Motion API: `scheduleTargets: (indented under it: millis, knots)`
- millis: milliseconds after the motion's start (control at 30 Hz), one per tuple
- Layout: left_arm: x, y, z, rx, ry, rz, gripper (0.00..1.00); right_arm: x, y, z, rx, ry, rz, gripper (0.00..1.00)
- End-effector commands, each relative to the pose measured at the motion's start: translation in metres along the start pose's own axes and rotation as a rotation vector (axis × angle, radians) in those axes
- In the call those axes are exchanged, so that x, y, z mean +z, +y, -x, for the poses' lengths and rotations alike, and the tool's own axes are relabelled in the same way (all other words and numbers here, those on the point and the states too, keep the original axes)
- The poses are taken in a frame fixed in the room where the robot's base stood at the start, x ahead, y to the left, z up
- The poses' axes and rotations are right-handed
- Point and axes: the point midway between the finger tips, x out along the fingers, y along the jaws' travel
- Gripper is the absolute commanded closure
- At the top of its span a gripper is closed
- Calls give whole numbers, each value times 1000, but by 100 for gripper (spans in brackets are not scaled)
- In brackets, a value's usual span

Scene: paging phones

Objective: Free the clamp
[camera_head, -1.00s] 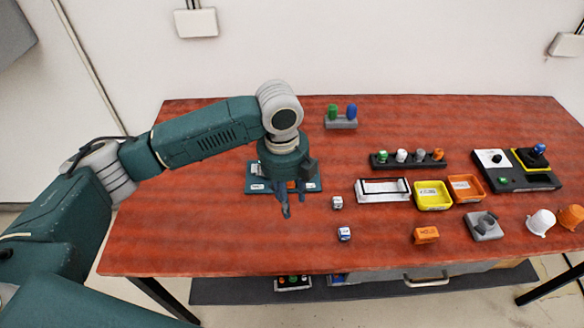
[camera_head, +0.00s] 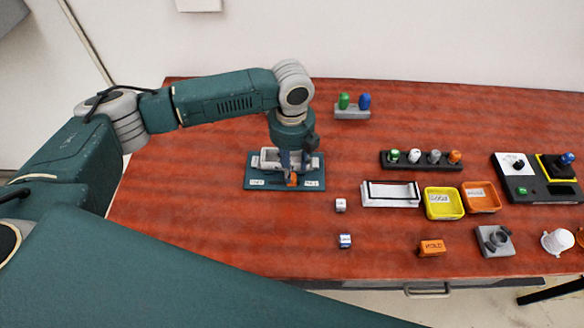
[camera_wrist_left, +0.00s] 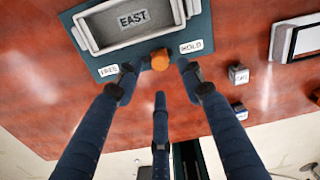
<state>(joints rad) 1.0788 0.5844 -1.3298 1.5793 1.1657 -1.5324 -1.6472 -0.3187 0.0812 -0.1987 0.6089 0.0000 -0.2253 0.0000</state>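The clamp is a teal board (camera_head: 250,172) with a grey tray (camera_head: 268,154) marked EAST and an orange knob (camera_head: 292,181) at its front edge. In the left wrist view the orange knob (camera_wrist_left: 160,60) sits between a FREE label (camera_wrist_left: 108,70) on the left and a HOLD label (camera_wrist_left: 191,46) on the right. My left gripper (camera_head: 289,172) is over the knob. In the left wrist view its three fingers (camera_wrist_left: 158,82) are spread open around the knob, with gaps visible. My right gripper is not in view.
Two small blocks (camera_head: 340,205) (camera_head: 345,241) lie right of the board. Further right are a white tray (camera_head: 390,203), a yellow bin (camera_head: 443,215) and an orange bin (camera_head: 482,208). A green and blue peg stand (camera_head: 352,113) is behind. The red table (camera_head: 190,210) is clear left of the board.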

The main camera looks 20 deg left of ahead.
Motion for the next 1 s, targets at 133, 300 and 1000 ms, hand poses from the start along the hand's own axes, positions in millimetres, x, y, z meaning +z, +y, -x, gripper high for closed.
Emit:
scheduleTargets:
  millis: [133,300,1000]
  knots:
    - [0,0,-21,2,1,1,61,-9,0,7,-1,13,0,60]
    - [0,0,-35,1,0,0,61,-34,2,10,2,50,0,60]
    - [0,1,-36,0,0,0,100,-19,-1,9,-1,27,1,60]
